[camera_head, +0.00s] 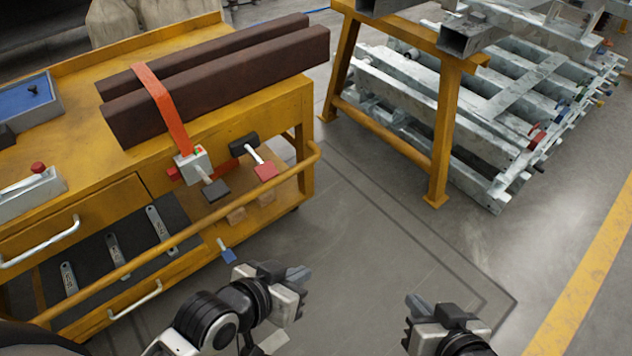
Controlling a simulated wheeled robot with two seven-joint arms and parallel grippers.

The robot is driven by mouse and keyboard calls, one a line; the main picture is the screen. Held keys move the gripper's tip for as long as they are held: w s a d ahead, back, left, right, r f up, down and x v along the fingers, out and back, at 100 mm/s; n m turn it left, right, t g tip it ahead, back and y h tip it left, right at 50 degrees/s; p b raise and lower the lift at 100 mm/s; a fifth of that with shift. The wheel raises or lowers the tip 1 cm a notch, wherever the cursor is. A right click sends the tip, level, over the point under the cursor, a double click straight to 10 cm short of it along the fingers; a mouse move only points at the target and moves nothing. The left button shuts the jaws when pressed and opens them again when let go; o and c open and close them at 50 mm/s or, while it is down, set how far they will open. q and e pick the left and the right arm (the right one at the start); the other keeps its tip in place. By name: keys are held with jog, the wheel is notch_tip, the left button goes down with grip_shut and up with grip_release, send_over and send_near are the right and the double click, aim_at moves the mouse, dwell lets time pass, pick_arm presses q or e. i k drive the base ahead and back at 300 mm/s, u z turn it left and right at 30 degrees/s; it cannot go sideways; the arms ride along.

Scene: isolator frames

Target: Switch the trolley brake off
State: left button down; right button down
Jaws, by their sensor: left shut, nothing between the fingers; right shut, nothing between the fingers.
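The yellow trolley (215,120) stands at the left, with a push rail (190,237) along its front side. Near its right end is a grey box with a red button (192,165) and a dark pad (216,190) below. Beside it, a white lever with a red pad (265,171) comes from a black housing (243,145). A blue pedal-like tab (227,254) hangs lower down. I cannot tell for certain which is the brake. My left gripper (304,275) is shut and empty, right of the blue tab and apart from it. My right gripper (412,302) is shut and empty over the floor.
Two dark brown beams (215,85) lie on the trolley under an orange strap (163,100). A blue tray (28,102) sits at its left, and wrenches (158,222) lie below. A yellow stand (447,125) and metal frames (500,120) are at the right. The floor between is clear.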

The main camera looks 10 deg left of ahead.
aim_at(258, 160)
jog(key=k, duration=0.3)
jog(key=u, duration=1.1)
